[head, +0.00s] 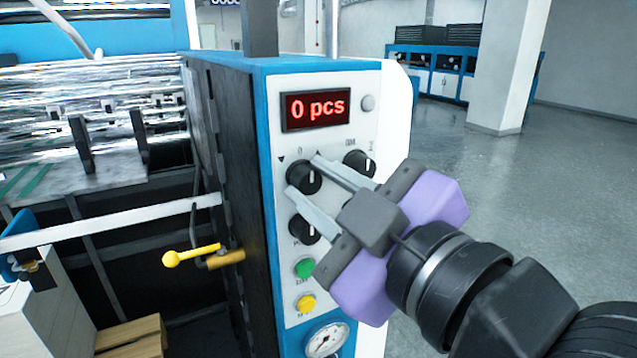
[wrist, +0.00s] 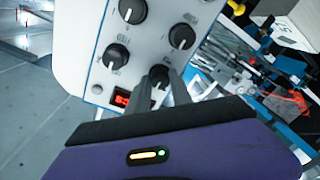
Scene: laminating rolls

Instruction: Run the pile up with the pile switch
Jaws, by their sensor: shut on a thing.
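The blue and white control panel (head: 335,85) carries several black rotary knobs. My gripper (head: 305,177) has its two fingers on either side of the upper-left knob (head: 303,179), below the display, and is shut on it. In the wrist view the fingertips meet this knob (wrist: 159,74) next to the red display. The panel labels are too small to read, so I cannot tell by name which knob is the pile switch. Another black knob (head: 303,229) sits below, and one (head: 359,163) to the right. A white stack, perhaps the pile (head: 35,305), stands at lower left.
The display (head: 317,109) reads "0 pcs". A green button (head: 304,268), a yellow button (head: 305,304) and a gauge (head: 327,340) lie below the knobs. A yellow-handled lever (head: 190,255) sticks out left of the panel. Open floor (head: 560,180) lies to the right.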

